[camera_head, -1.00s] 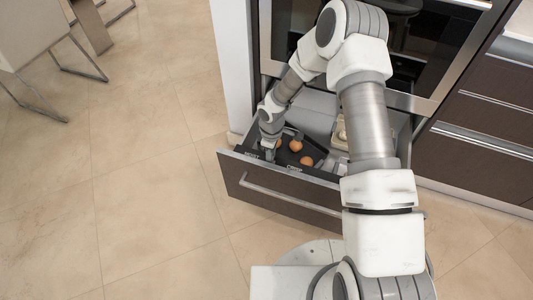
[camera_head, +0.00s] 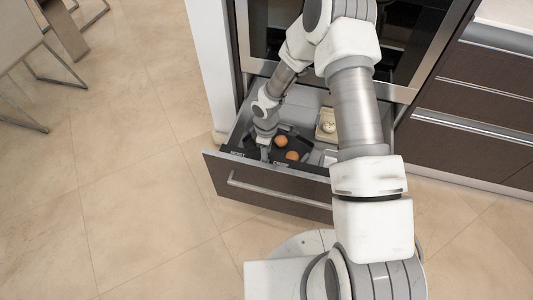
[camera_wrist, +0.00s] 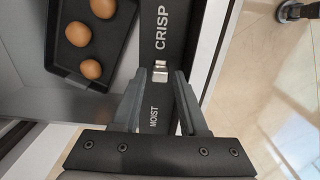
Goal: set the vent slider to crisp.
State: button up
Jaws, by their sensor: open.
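The vent slider (camera_wrist: 160,70) is a small shiny metal tab on the dark top strip of the open drawer's front. In the wrist view it lies between the words MOIST (camera_wrist: 154,117) and CRISP (camera_wrist: 160,28), close to the end of the word CRISP. My gripper (camera_wrist: 160,76) is open, with one finger on each side of the slider in the picture. I cannot tell whether a finger touches it. In the head view my gripper (camera_head: 265,155) points down at the drawer front (camera_head: 265,190), and the slider cannot be made out there.
A dark tray (camera_wrist: 109,58) with brown eggs (camera_wrist: 78,34) lies in the drawer beside the strip. A light container (camera_head: 326,125) stands further right in the drawer. The oven (camera_head: 400,92) is above and behind.

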notch_tip(320, 180, up, 16)
jog(key=p, duration=0.4)
jog(key=shift+f+p, duration=0.15)
jog(key=shift+p, duration=0.2)
jog(key=s+d+r+m+t+h, duration=0.1)
jog(key=s+d+r+m, duration=0.15)
jog(key=r, duration=0.45)
jog(key=s+d+r+m+t, duration=0.1)
jog(key=d+r+m, duration=0.15)
jog(key=r, duration=0.45)
jog(key=s+d+r+m+h, duration=0.1)
jog(key=s+d+r, duration=0.15)
jog(key=r, duration=0.55)
jog(key=s+d+r+m+t+y, duration=0.1)
jog(key=s+r+m+t, duration=0.1)
jog(key=s+r+m, duration=0.35)
jog(key=s+d+r+m+t+y, duration=0.1)
jog(key=s+r+m+t, duration=0.1)
jog(key=s+r, duration=0.65)
notch_tip(320, 180, up, 14)
jog(key=s+p, duration=0.2)
jog(key=p, duration=1.5)
jog(key=shift+s+d, duration=0.2)
jog(key=shift+s+m, duration=0.1)
jog(key=shift+m, duration=0.15)
